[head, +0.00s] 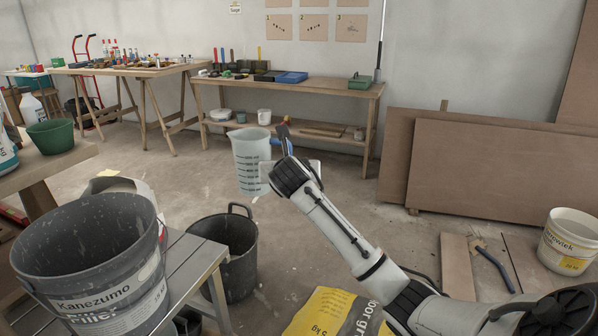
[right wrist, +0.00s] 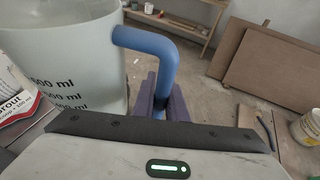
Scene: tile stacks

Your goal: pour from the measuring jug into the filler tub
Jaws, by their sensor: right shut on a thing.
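The measuring jug (head: 250,163) is translucent pale plastic with black ml marks and a blue handle. It hangs upright in the air, right of and beyond the filler tub. My right gripper (head: 284,150) is shut on the jug's handle; the right wrist view shows its dark fingers (right wrist: 163,106) around the blue handle (right wrist: 160,55), beside the jug (right wrist: 72,70). Any contents of the jug are hard to make out. The filler tub (head: 100,300), dark grey with a Kanezumo Filler label, stands open at the lower left. Its inner bottom is hidden. My left gripper is out of view.
The tub stands on a grey slatted platform (head: 197,258). A black bucket (head: 240,262) is on the floor beside it, with a yellow bag (head: 330,315) in front. A workbench (head: 330,90) lines the back wall. Open air separates jug and tub.

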